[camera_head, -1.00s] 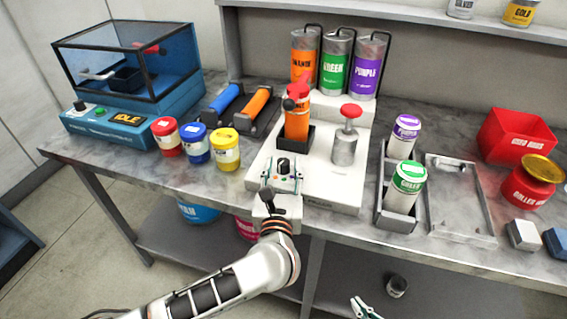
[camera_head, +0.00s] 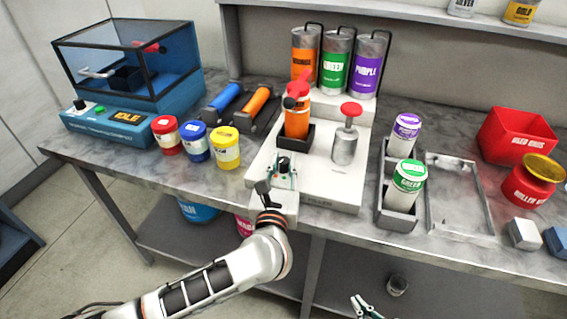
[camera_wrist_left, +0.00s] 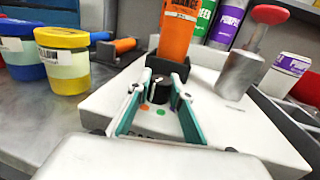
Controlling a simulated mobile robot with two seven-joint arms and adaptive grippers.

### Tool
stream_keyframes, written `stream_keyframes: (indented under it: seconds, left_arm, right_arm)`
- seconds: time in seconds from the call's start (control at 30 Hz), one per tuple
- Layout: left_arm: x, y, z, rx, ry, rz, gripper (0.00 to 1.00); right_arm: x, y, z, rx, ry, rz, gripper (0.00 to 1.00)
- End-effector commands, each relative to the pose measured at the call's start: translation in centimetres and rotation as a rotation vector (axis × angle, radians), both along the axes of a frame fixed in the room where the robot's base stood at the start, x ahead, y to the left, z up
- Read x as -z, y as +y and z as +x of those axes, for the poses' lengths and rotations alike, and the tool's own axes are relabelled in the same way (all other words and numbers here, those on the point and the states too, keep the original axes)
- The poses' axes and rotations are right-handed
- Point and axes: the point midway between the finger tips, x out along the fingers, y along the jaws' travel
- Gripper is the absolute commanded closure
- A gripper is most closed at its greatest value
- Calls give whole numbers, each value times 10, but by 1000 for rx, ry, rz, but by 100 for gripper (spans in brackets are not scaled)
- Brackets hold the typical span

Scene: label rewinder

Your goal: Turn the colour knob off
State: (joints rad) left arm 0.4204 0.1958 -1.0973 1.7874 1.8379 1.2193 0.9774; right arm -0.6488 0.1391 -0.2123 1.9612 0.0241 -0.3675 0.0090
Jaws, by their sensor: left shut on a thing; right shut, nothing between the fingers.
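The colour knob (camera_head: 283,164) is a small black dial on the front of the white dispenser base (camera_head: 318,192). In the left wrist view the knob (camera_wrist_left: 158,90) sits between the two fingertips, with a white mark on its top. Small orange and green dots show on the panel below it. My left gripper (camera_head: 281,170) is shut on the knob; it also shows in the left wrist view (camera_wrist_left: 160,88). My right gripper (camera_head: 363,306) shows only partly at the bottom edge, below the table front, shut and empty.
An orange bottle (camera_head: 297,120) stands in a black holder just behind the knob. A red-topped plunger (camera_head: 345,140) is to its right. Red, blue and yellow jars (camera_head: 226,150) stand to the left. A tray with purple and green jars (camera_head: 407,180) is at right.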

Motion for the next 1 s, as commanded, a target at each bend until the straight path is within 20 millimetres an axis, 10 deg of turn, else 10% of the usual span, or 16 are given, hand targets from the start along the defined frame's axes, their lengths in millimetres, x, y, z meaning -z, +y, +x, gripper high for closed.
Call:
stream_keyframes:
  seconds: [1.0]
  left_arm:
    - [0, 1, 1, 628, 0, 1, 100]
  right_arm:
    - [1, 0, 0, -1, -1, 0, 100]
